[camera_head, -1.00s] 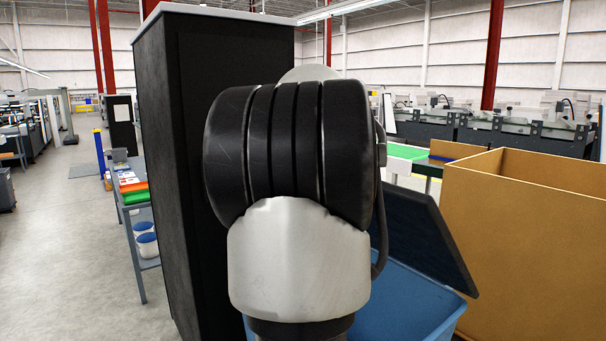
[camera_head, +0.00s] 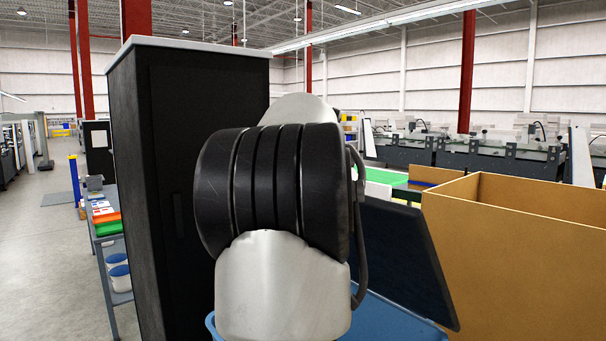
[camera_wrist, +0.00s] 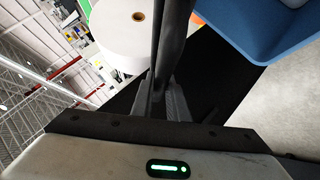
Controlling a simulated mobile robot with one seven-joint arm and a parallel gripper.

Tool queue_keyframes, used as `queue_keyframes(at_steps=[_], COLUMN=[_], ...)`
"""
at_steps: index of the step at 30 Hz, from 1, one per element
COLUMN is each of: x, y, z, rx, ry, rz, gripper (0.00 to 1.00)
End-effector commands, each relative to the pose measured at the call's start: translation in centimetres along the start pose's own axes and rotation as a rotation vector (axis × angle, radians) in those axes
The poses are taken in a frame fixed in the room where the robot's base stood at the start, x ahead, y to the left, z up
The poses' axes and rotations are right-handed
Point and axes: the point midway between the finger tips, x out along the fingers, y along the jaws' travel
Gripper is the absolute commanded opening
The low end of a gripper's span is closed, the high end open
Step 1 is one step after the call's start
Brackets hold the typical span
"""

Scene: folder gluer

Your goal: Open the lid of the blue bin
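The blue bin (camera_head: 392,322) is at the bottom of the head view, mostly hidden behind my arm. Its dark lid (camera_head: 402,262) stands raised and tilted above it. The bin also shows at the top right of the wrist view (camera_wrist: 268,28). My gripper (camera_wrist: 163,102) shows in the wrist view; in the head view my arm hides it. A dark narrow bar runs up the picture from between the grey fingers. It may be the lid seen edge-on; I cannot tell whether the fingers are closed on it.
A tall black cabinet (camera_head: 190,170) stands left of my arm. A large open cardboard box (camera_head: 520,260) stands right of the lid. A blue-grey shelf cart (camera_head: 103,245) with white buckets is at the left. Open floor (camera_head: 45,270) lies further left.

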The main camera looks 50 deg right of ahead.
Motion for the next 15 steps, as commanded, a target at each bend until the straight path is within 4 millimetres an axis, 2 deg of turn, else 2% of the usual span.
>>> queue_keyframes(at_steps=[1,3,11,15], x=[0.02,0.03,0.02,-0.6], y=[0.11,0.08,-0.02,-0.06], z=[0.12,0.11,0.06,0.02], rx=[0.001,0.001,0.001,0.0], ry=[-0.002,-0.002,-0.001,0.0], rz=[0.003,0.002,0.0,0.0], gripper=[0.21,0.33,0.33,0.33])
